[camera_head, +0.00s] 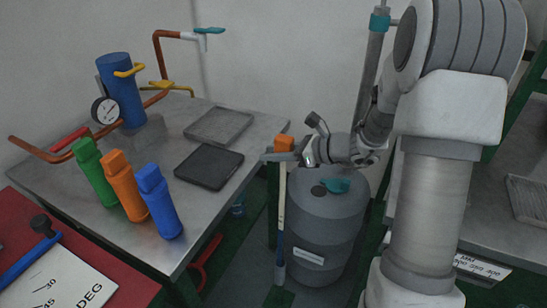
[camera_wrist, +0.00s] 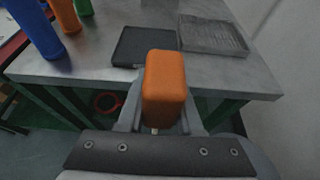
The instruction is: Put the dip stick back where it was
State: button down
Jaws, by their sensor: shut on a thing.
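The dip stick has an orange block handle (camera_head: 284,143) and a long pale rod (camera_head: 282,205) that hangs straight down, with a darker lower end. My gripper (camera_head: 279,157) is shut on it just below the handle. In the wrist view the orange handle (camera_wrist: 163,88) stands upright between the fingers of my gripper (camera_wrist: 162,120), and the rod is mostly hidden. A grey barrel (camera_head: 325,232) stands on the floor behind and right of the rod. The rod is outside the barrel opening.
A metal table (camera_head: 165,135) lies left of the stick, carrying two dark trays, a blue cylinder with a gauge, and green, orange and blue bottles (camera_head: 160,200). A red bench (camera_head: 45,235) is at front left. Another table (camera_head: 480,200) stands right.

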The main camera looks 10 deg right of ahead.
jog(key=shift+f, duration=0.35)
jog(key=shift+f, duration=0.15)
jog(key=c, duration=0.6)
grip_release()
jog(key=shift+r, duration=0.2)
jog(key=p+v, duration=0.2)
jog(key=v, duration=1)
jog(key=shift+r+p, duration=0.1)
jog(key=shift+p, duration=0.2)
